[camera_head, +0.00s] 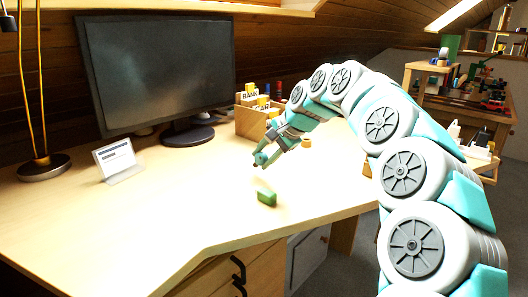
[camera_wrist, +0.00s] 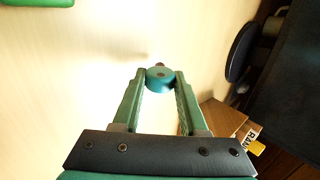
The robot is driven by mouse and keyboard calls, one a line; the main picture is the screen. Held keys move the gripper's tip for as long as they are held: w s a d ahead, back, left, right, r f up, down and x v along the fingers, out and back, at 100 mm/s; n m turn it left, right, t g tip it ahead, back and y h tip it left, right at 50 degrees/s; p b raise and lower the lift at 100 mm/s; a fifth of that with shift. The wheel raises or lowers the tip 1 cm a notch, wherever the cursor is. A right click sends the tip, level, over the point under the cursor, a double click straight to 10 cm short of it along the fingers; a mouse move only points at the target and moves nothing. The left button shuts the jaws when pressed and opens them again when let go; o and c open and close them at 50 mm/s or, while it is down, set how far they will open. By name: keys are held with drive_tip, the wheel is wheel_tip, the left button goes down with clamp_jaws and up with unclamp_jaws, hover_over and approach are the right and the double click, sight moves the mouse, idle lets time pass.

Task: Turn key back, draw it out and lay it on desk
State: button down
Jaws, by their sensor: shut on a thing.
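My gripper (camera_head: 262,160) is above the desk (camera_head: 180,210), towards its middle right. In the wrist view, its two green fingers are shut on a small teal round piece (camera_wrist: 160,79), which looks like the head of the key. A small reddish-brown tip shows just beyond it; the rest of the key is hidden or too small to tell. A faint shadow lies on the pale desk top beside it. The key appears clear of any lock. No keyhole can be made out in either view.
A green block (camera_head: 266,198) lies on the desk in front of my gripper. A monitor (camera_head: 155,70), a small white card stand (camera_head: 118,160), a lamp (camera_head: 44,168) and a wooden box (camera_head: 252,120) stand farther back. The desk's left-middle area is clear.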

drive_tip(key=shift+f, duration=0.3)
drive_tip(key=shift+c, duration=1.8)
unclamp_jaws()
drive_tip(key=v, duration=0.7)
drive_tip(key=shift+s+d+r, duration=0.15)
drive_tip(key=shift+d+r, duration=0.1)
drive_tip(key=shift+r, duration=0.05)
